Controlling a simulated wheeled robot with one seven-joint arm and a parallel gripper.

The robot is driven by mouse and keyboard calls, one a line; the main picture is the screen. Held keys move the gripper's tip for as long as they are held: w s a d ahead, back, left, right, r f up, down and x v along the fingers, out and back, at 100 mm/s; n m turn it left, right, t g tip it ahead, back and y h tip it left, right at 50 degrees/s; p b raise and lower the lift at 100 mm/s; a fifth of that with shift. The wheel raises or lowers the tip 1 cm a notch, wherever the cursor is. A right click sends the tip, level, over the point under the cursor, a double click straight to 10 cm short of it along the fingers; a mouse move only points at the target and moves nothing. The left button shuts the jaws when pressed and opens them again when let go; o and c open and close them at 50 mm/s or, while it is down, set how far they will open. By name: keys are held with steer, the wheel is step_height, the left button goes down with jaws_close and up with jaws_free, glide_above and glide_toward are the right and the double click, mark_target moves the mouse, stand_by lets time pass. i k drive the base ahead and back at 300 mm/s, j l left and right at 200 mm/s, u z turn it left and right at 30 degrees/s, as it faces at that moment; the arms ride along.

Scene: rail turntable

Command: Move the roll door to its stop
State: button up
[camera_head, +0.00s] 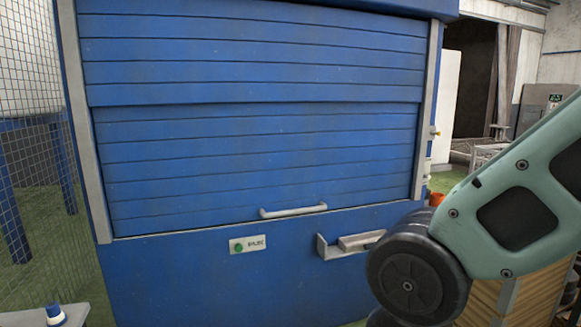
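The blue slatted roll door (258,160) fills the middle of the head view, between two grey side rails. Its lower edge meets the blue cabinet panel (190,282) below, and no clear gap shows there. A pale bar handle (293,210) sits on the door's bottom slat, right of centre. My arm enters from the right edge, and its dark rounded joint covers part of the lower right of the cabinet. My gripper is not in view.
A grey bracket or shelf (350,243) juts from the panel below the handle. A small label (247,244) with a green mark is left of it. Wire mesh fencing (28,120) stands at left. A blue and white object (55,314) sits on a grey surface at bottom left.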

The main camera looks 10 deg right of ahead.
mark_target(161, 173)
steer(key=i+j, duration=0.25)
steer(key=i+j+u, duration=0.15)
steer(key=i, duration=0.3)
steer(key=i+j, duration=0.25)
steer(key=i, duration=0.15)
